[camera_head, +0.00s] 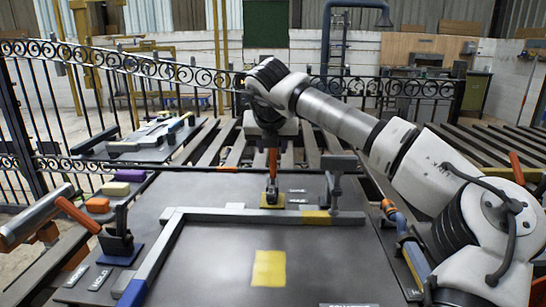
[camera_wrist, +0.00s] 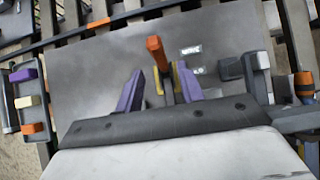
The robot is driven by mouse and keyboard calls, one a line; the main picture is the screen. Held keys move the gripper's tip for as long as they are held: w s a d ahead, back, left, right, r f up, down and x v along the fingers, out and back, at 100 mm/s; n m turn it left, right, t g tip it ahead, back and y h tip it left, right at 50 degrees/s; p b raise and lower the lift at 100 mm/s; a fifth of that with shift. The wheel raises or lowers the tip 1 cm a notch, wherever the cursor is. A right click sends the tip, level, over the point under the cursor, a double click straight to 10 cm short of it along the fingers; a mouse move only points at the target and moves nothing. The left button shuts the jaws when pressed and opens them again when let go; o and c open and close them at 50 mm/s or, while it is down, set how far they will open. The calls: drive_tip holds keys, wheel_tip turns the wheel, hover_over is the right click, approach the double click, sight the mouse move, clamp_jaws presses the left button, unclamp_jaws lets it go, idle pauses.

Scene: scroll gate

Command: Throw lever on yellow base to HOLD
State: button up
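The lever on the yellow base (camera_head: 271,201) stands near the middle of the dark table, its orange handle (camera_head: 272,160) roughly upright. The lever's foot is mostly hidden in the wrist view.
A lever on a blue base (camera_head: 120,253) stands at the left, its orange handle tilted left, with a HOLD label (camera_head: 98,279) beside it. A grey upright fixture (camera_head: 336,180) stands close right of the yellow base. A grey rail (camera_head: 260,215) runs in front. Purple and orange blocks (camera_head: 97,205) lie left.

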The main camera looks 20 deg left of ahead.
drive_tip(key=v, duration=0.7)
drive_tip(key=shift+s+r, duration=0.2)
drive_tip(key=shift+r, duration=0.05)
drive_tip(key=shift+d, duration=0.1)
